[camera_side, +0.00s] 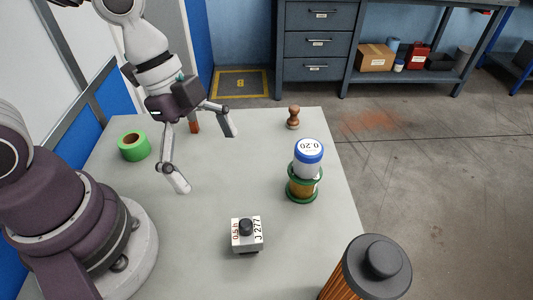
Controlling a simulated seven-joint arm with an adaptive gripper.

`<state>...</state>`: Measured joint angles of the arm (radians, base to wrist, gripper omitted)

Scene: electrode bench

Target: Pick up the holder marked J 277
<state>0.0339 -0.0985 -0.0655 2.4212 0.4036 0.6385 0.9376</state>
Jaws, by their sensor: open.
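The holder marked J 277 (247,237) is a small white block with a black knob on top. It stands upright on the grey table near the front middle. Red marking shows on its left part and the black "J 277" on its right. My gripper (206,160) is open and empty above the table, up and to the left of the holder and apart from it. Its two fingers are spread wide, with nothing between them.
A green tape roll (134,146) lies at the left. A blue-lidded jar (308,158) sits on a green-rimmed spool (303,188) at the right. A brown wooden stamp (293,117) stands at the back edge. A dark-capped ribbed object (371,268) stands front right. The table's middle is clear.

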